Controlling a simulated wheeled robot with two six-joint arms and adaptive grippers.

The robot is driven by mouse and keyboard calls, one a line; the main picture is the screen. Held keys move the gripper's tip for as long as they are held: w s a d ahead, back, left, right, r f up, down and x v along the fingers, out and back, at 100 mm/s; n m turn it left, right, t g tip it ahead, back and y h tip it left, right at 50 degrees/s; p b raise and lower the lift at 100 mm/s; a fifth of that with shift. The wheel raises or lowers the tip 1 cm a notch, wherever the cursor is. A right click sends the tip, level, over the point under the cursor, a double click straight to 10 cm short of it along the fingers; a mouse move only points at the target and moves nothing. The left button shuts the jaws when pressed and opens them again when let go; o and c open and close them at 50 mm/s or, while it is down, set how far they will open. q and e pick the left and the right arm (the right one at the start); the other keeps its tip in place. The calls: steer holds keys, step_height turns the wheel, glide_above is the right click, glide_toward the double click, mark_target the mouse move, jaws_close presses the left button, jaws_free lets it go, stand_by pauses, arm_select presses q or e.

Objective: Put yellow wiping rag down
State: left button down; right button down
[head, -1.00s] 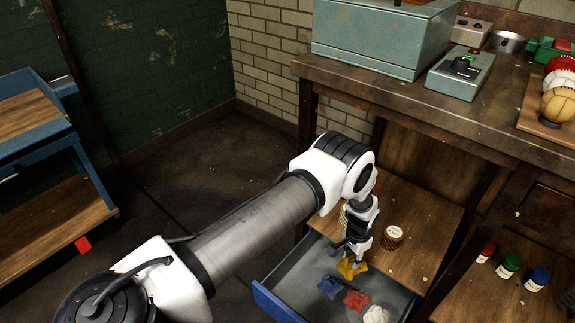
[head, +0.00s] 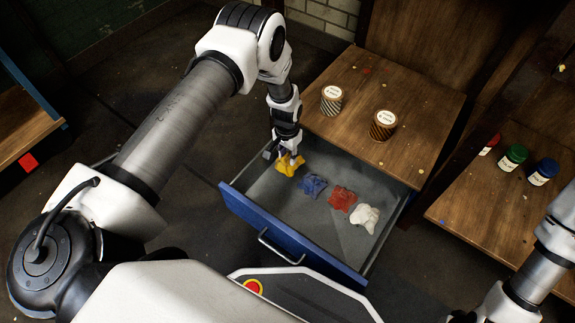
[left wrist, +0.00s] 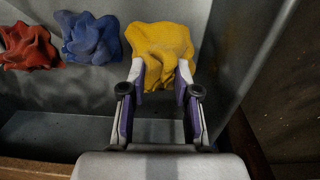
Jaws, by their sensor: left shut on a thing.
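The yellow wiping rag (head: 286,167) is a crumpled cloth at the left end of the open blue-fronted drawer (head: 262,215). My left gripper (head: 290,157) points down and is shut on the rag. In the left wrist view the yellow rag (left wrist: 160,48) is between the two fingertips (left wrist: 160,75), close to the drawer's side wall. I cannot tell if its underside touches the drawer floor. A blue rag (head: 313,185), a red rag (head: 342,198) and a white rag (head: 364,217) lie in a row beside it. My right gripper is not in view.
Two striped tins (head: 331,99) (head: 383,125) stand on the wooden shelf (head: 400,90) behind the drawer. The drawer floor in front of the rags is bare.

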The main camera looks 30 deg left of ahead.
mark_target(288, 162)
arm_select(q)
step_height(288, 162, down, 4)
steer(key=shift+r+b, duration=0.2)
steer(key=shift+b, duration=0.45)
steer(key=shift+f, duration=0.2)
steer(key=c, duration=0.8)
jaws_free()
steer(key=shift+c, duration=0.2)
steer(key=shift+r, duration=0.2)
step_height(288, 162, up, 12)
steer(key=p, duration=0.6)
steer(key=shift+a+p, duration=0.1)
steer(key=shift+p, duration=0.25)
